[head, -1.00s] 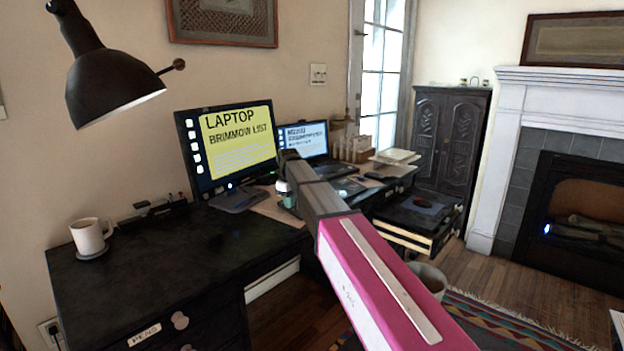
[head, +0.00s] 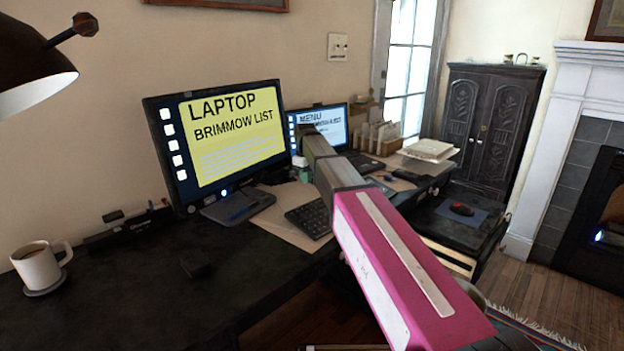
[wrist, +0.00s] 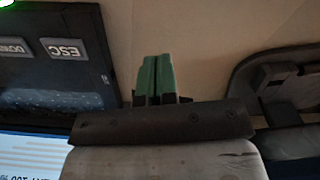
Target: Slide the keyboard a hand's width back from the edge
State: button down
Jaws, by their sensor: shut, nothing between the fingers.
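The dark keyboard (head: 308,217) lies on the beige desk mat (head: 268,228) close to the desk's front edge in the head view. My pink and grey arm reaches over its right part and hides it there. My gripper (head: 304,175) hangs at the arm's far end, behind the keyboard, between the monitor and the laptop. In the wrist view its green fingertips (wrist: 154,78) are shut together, empty, above the beige surface.
The monitor (head: 225,140) stands left of my gripper, the laptop (head: 325,125) behind it. A mug (head: 38,270) sits on a coaster at far left. A lamp (head: 30,80) hangs at upper left. The desk's front left is mostly clear.

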jog(key=s+d, duration=0.2)
jog(key=d, duration=0.1)
jog(key=s+d, duration=0.2)
jog(key=d, duration=0.1)
jog(key=s+d, duration=0.2)
jog(key=d, duration=0.1)
jog(key=shift+s+d, duration=0.15)
jog(key=shift+s, duration=0.25)
jog(key=shift+w+a+f, duration=0.2)
jog(key=shift+f, duration=0.6)
